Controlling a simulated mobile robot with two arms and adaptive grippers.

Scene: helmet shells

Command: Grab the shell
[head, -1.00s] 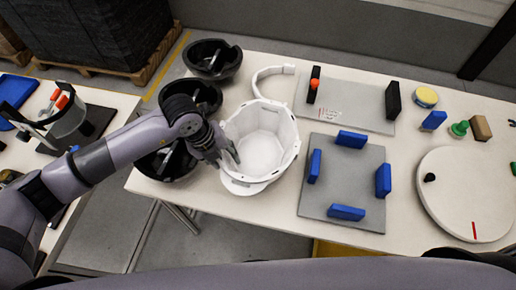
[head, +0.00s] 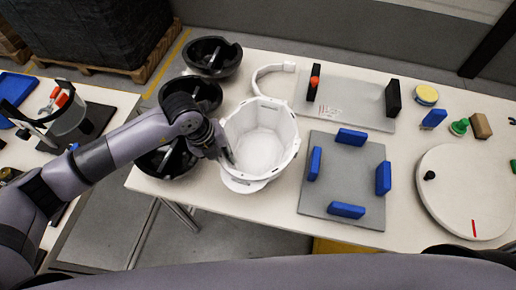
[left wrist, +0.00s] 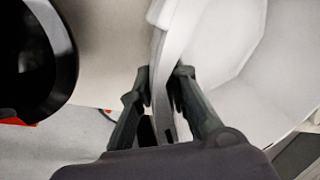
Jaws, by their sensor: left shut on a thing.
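The white helmet shell (head: 262,140) lies open side up on the white table, its hollow inside facing me. My left gripper (head: 226,158) is at the shell's left rim. In the left wrist view my left gripper (left wrist: 163,85) has one finger outside and one inside the wall of the shell (left wrist: 230,50), shut on the rim. The fingertips are partly hidden in the head view by the gripper's own body. My right gripper is not in view.
Black bowl-like shells (head: 212,57) stand left of the white shell, one partly behind my arm. A grey plate with blue blocks (head: 346,211) lies to the right, near a round white turntable (head: 470,195). A white curved band (head: 268,72) lies behind the shell.

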